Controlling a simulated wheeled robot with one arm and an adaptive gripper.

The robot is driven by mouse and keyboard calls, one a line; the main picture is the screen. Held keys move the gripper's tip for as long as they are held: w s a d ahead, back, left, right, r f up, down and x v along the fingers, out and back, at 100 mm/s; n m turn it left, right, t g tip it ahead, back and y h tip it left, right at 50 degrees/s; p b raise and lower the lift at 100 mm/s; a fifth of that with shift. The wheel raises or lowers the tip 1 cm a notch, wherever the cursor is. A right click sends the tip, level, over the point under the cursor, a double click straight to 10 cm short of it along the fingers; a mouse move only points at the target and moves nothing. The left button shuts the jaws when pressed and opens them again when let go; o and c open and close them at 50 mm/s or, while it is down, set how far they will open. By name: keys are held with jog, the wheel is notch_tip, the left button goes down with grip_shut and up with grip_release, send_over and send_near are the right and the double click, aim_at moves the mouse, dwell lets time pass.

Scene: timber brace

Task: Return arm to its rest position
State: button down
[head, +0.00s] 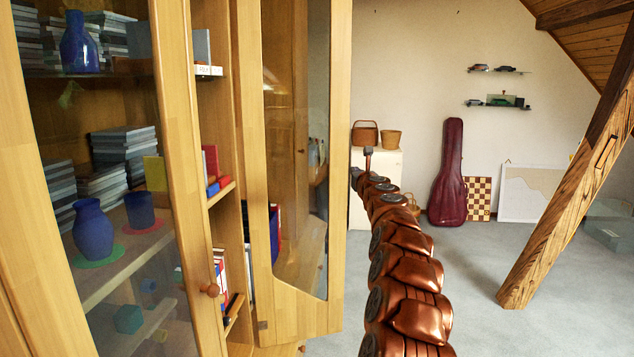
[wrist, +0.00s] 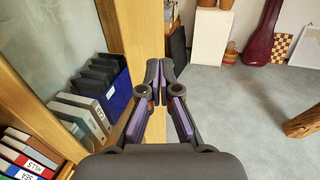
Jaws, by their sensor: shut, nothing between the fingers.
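My gripper (wrist: 157,72) is shut and empty, its two dark fingers with purple pads meeting at the tips in the wrist view. A light wooden panel (wrist: 139,30) shows just behind the fingertips; I cannot tell the gap between them. In the head view my copper-coloured arm reaches forward from the bottom, right of the open cabinet door (head: 335,130). The far end of the arm is small there, so the fingers cannot be made out.
The glass-fronted cabinet (head: 172,130) fills the left, holding blue vases, books and binders. Binders (wrist: 82,115) also show left of my gripper. A slanted timber brace (head: 560,210) stands at right. A guitar case (head: 450,172) leans at the back wall. Grey carpet between is clear.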

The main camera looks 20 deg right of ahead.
jog(key=s+a+r+n+g+y+p, duration=0.1)
jog(key=s+a+n+y, duration=0.1)
jog(key=a+n, duration=0.35)
jog(key=s+a+r+n+y+p, duration=0.1)
jog(key=s+a+r+n+y, duration=0.15)
jog(key=a, duration=0.55)
jog(key=s+a+r+n+g+y+p, duration=0.1)
jog(key=a+n+y, duration=0.2)
jog(key=a, duration=0.4)
jog(key=s+a+f+n+g+y+p, duration=0.25)
jog(key=s+a+n+g, duration=0.35)
jog(key=s+a+n, duration=0.85)
jog(key=s+a+f+n+g+h+p, duration=0.1)
jog(key=s+a+f+n+g, duration=0.2)
jog(key=s, duration=1)
jog(key=s+a+f+n+g+h+p, duration=0.1)
jog(key=s+f+n+g+p, duration=0.3)
jog(key=s, duration=0.9)
jog(key=s+d+f+n+g+h, duration=0.1)
jog(key=s+d+f+n, duration=0.1)
jog(key=s, duration=0.6)
jog(key=s+d+f+n+g+h, duration=0.1)
jog(key=s+d+f+g+h, duration=0.1)
jog(key=s+d, duration=0.3)
jog(key=s+d+f+n+g+h, duration=0.1)
jog(key=s+d+f+n, duration=0.1)
jog(key=s, duration=1)
jog(key=shift+s+d+f+n+h, duration=0.15)
jog(key=shift+d+f+n+h, duration=0.2)
jog(key=shift+d+f, duration=0.5)
